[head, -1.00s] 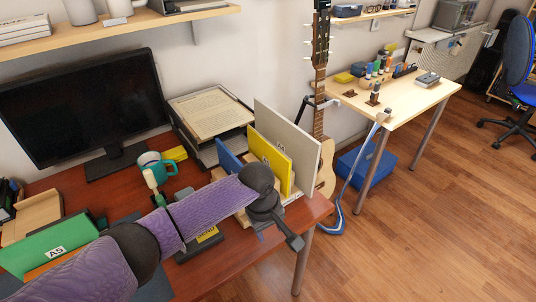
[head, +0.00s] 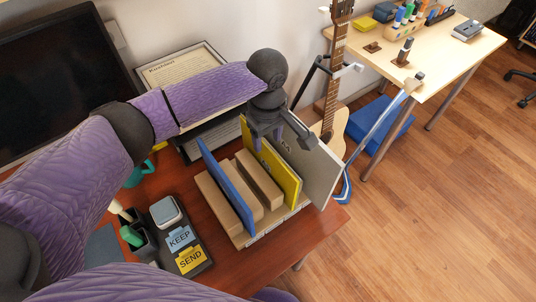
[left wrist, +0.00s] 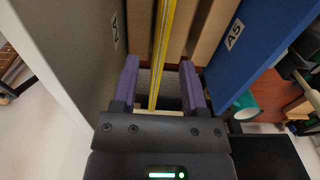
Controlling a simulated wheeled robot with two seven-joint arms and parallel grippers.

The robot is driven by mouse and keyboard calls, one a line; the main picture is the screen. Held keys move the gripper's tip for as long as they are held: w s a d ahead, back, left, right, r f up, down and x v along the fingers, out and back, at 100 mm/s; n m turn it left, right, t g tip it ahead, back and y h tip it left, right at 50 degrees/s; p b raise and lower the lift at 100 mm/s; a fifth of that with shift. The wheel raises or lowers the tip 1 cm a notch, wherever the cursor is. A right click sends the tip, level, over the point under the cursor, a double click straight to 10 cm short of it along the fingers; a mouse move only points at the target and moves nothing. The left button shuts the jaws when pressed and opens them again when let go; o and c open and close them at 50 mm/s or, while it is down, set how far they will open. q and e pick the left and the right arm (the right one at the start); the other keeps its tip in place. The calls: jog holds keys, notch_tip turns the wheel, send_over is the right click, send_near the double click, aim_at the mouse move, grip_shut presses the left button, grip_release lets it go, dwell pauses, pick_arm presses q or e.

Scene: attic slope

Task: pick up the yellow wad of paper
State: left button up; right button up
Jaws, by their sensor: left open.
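The yellow wad of paper (head: 288,182) is a thin upright slab in a wooden rack (head: 246,238) at the right end of the desk. It stands between a tan divider and a large pale grey panel (head: 318,168). My left gripper (head: 263,146) is over its top edge, pointing down, open. In the left wrist view the yellow wad (left wrist: 163,40) runs edge-on between the two purple fingers (left wrist: 160,76), one on each side, with a gap to each. Its lower part is hidden in the rack. My right gripper is not in view.
A blue slab (head: 226,184) stands to the left in the rack, beyond tan dividers (head: 258,180). A holder with KEEP and SEND labels (head: 186,248) is left of the rack. A guitar (head: 332,95) leans behind. A paper tray (head: 180,66) lies behind my forearm.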

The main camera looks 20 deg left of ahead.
aim_at(268, 154)
pick_arm(q)
notch_tip(268, 154, down, 6)
jog(key=b, duration=0.2)
jog(key=shift+f+b, duration=0.2)
jog(key=shift+b, duration=0.1)
jog(key=shift+r, duration=0.1)
grip_shut()
dwell(1.0)
